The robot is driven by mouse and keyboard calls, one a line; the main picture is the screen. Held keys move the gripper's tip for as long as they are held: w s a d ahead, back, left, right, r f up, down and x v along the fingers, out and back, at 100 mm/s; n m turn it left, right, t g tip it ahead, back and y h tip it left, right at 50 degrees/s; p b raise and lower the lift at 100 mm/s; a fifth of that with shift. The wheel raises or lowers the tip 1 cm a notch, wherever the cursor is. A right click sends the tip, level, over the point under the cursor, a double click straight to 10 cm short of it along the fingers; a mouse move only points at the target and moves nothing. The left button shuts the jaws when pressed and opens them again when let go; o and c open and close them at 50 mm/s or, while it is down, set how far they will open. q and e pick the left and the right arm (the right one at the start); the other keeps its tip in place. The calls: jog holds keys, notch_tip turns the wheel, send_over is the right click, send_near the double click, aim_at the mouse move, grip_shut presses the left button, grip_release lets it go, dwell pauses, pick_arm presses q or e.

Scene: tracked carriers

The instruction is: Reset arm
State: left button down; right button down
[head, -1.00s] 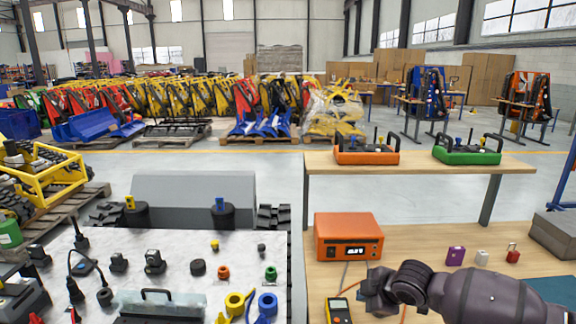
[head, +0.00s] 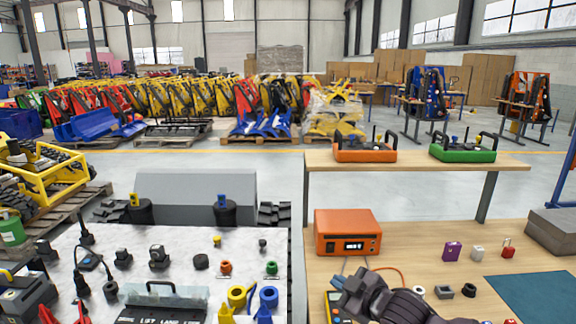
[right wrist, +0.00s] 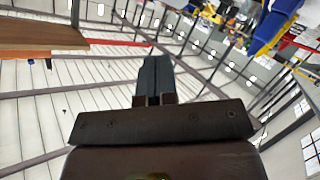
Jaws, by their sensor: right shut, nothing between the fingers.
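My right gripper (head: 345,291) is low in the head view, in front of the orange box with a display (head: 347,234) and above the wooden workbench (head: 415,251). Its dark fingers are together with nothing between them. A yellow multimeter (head: 332,306) is partly hidden beside the gripper. My left gripper does not show in either view.
A marble-topped table (head: 190,262) at left carries black switches, coloured rings and tape rolls. A shelf (head: 430,160) above the workbench holds an orange controller (head: 364,154) and a green controller (head: 463,153). A purple block (head: 452,251), small padlocks and a teal mat (head: 530,296) lie right.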

jog(key=s+d+f+m+h, duration=0.2)
jog(key=s+d+f+m, duration=0.2)
jog(key=s+f, duration=0.3)
jog(key=s+d+f+m+h, duration=0.3)
jog(key=s+d+f, duration=0.3)
jog(key=s, duration=0.8)
jog(key=s+d+f+m+g+h, duration=0.1)
jog(key=s+d+f+m+h, duration=0.2)
jog(key=s+f, duration=0.6)
jog(key=s+d+m, duration=0.1)
jog(key=d+m, duration=0.1)
jog(key=d, duration=0.1)
jog(key=shift+s+f, duration=0.25)
jog(key=shift+s, duration=0.15)
